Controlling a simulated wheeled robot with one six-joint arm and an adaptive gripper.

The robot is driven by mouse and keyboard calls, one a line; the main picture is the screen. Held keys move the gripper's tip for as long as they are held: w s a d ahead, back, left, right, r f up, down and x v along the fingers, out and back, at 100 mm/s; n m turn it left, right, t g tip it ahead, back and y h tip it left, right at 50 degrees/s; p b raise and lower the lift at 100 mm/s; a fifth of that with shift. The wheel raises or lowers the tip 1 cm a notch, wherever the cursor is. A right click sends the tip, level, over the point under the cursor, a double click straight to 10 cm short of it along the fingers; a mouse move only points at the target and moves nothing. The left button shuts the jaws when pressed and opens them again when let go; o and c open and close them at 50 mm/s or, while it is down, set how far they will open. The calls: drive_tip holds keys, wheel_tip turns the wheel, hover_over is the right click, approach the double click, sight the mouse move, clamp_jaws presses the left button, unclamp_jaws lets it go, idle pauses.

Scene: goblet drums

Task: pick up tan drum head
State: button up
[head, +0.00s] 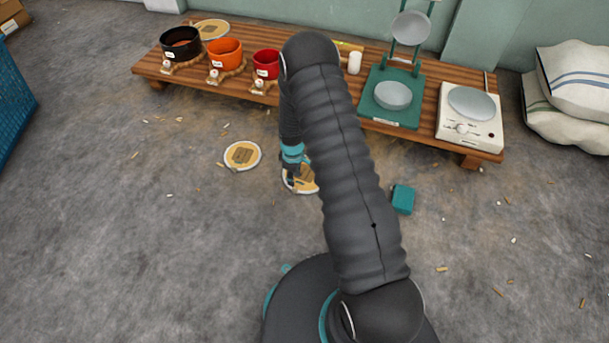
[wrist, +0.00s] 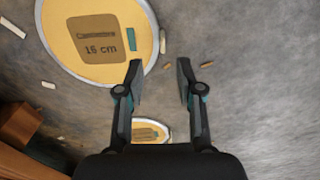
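A round tan drum head (head: 303,184) with a pale rim lies on the floor below my gripper (head: 291,176), partly hidden by the arm. In the wrist view a large tan drum head (wrist: 66,18) fills the upper left, with a brown label reading 16 cm and a small teal mark. My gripper (wrist: 160,76) is open and empty; its left fingertip overlaps the disc's right rim in the picture, and contact cannot be told. A second, similar drum head (head: 242,155) lies on the floor to the left. A smaller-looking disc (wrist: 150,130) shows between the finger bases.
A wooden bench (head: 430,135) stands behind, holding black (head: 181,44), orange (head: 225,53) and red (head: 266,64) pots, scales (head: 469,115) and another tan disc (head: 212,29). A teal box (head: 403,199) sits on the floor at right. Small scraps litter the floor; the left foreground is open.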

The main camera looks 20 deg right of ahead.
drive_tip(key=shift+s+f+b, duration=0.2)
drive_tip(key=shift+f+b, duration=0.2)
drive_tip(key=shift+f, duration=3.05)
clamp_jaws()
